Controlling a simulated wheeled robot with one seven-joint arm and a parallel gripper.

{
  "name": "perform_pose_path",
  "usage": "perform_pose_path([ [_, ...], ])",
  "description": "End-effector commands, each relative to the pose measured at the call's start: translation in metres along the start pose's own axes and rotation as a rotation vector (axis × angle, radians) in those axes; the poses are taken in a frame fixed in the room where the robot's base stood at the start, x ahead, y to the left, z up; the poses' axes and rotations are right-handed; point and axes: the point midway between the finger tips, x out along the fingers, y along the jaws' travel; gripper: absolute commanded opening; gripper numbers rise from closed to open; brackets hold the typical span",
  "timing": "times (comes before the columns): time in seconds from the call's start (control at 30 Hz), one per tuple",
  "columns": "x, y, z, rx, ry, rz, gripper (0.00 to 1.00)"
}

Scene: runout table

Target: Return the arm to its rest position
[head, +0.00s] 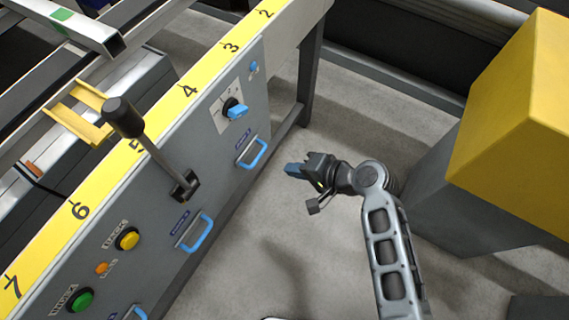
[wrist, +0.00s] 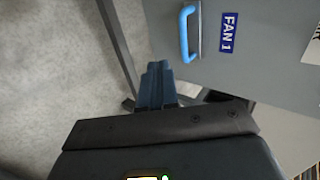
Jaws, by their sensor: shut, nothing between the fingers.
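My gripper (head: 291,169) is in the middle of the head view, in the air over the floor, apart from the table's grey front panel to its left. Its blue fingers are together with nothing between them. The wrist view also shows the shut fingers (wrist: 157,84) pointing towards the table's leg and the panel's edge. My arm reaches up from the lower right of the head view, bent at the wrist joint.
The grey panel (head: 215,165) carries a black lever (head: 126,118), a blue knob (head: 237,110), green and yellow buttons and blue drawer handles (head: 252,153). A handle (wrist: 188,34) labelled FAN 1 shows in the wrist view. A yellow-topped block (head: 515,110) stands right. Floor between is clear.

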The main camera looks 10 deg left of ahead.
Motion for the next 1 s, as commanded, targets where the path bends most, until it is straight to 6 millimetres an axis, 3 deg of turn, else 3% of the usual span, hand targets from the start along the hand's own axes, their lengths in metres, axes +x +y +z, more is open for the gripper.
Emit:
perform_pose_path([
  [0.1,-0.023,-0.001,0.000,0.001,0.003,0.000,0.00],
  [0.3,-0.048,0.000,0.000,0.001,0.002,0.000,0.00],
  [0.73,-0.057,0.002,0.002,0.000,0.006,0.004,0.00],
  [0.87,-0.067,0.017,0.012,-0.007,0.062,0.029,0.00],
  [1.0,-0.095,0.045,0.034,-0.040,0.193,0.090,0.00],
])
